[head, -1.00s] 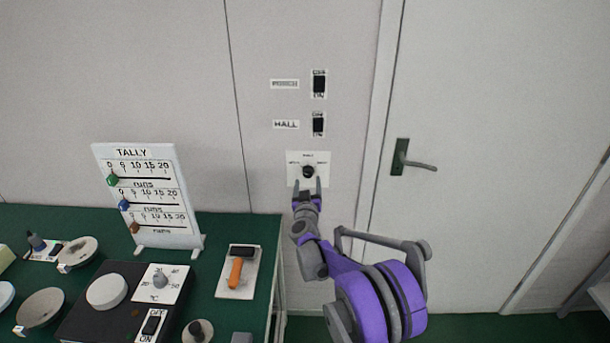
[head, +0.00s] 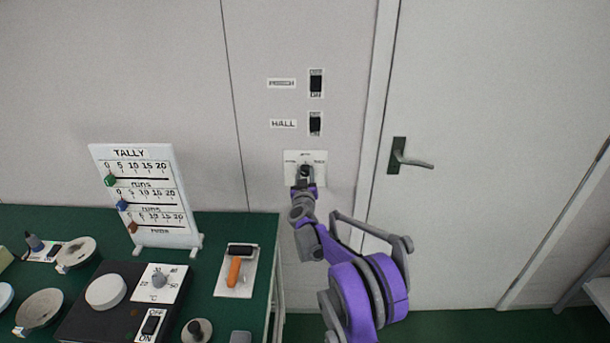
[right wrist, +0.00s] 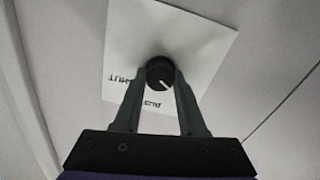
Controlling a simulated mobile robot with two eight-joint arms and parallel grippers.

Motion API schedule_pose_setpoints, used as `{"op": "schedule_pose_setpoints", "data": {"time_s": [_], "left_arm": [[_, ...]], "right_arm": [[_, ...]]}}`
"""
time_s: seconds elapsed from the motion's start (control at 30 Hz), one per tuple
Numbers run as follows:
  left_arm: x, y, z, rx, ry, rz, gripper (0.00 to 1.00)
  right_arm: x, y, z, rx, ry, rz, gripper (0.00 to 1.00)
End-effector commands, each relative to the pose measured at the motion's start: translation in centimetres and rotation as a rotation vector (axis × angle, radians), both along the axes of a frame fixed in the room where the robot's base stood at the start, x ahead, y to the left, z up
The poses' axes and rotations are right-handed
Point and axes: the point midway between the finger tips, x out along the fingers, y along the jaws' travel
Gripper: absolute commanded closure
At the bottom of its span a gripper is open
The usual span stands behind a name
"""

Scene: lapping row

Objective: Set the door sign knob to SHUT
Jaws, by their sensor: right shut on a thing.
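The door sign knob (head: 305,171) is a round black knob on a white plate (head: 291,178) on the wall, left of the door frame. My right gripper (head: 304,180) reaches up to it from below. In the right wrist view its two fingers (right wrist: 162,85) are shut on the knob (right wrist: 160,72), one on each side. A white pointer line on the knob points to the lower right there. The plate (right wrist: 195,45) appears upside down, with SHUT at its left, away from the pointer. Other lettering is partly hidden by a finger. My left gripper is not in view.
Two black switches, HALL (head: 315,123) and another above (head: 316,83), sit over the plate. The door handle (head: 399,157) is to the right. A green table (head: 215,305) at left bears a tally board (head: 145,190) and several devices.

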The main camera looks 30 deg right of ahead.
Motion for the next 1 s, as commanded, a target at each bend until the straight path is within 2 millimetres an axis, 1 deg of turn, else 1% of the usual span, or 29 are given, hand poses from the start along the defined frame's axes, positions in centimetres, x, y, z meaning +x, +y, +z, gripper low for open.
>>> {"op": "schedule_pose_setpoints", "data": {"time_s": [0.03, 0.07, 0.1, 0.37, 0.53, 0.77, 1.0], "left_arm": [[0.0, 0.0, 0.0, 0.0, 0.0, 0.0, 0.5], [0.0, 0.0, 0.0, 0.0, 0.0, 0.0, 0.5], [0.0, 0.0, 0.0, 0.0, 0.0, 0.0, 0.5], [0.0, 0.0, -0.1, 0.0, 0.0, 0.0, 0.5], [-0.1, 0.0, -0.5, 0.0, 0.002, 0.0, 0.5], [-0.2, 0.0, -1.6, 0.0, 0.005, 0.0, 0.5], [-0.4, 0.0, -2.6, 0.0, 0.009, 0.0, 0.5]], "right_arm": [[0.0, 0.0, 0.0, 0.0, 0.0, 0.0, 0.93], [0.0, 0.0, 0.0, 0.0, 0.0, 0.0, 0.98], [0.0, 0.0, 0.0, 0.0, 0.0, 0.0, 1.0], [0.0, 0.0, 0.0, 0.012, -0.007, 0.0, 1.0], [0.0, 0.0, -0.1, 0.057, -0.035, 0.0, 1.0], [-0.1, 0.0, -0.1, 0.192, -0.118, 0.0, 1.0], [-0.1, -0.1, -0.1, 0.385, -0.236, 0.0, 1.0]]}}
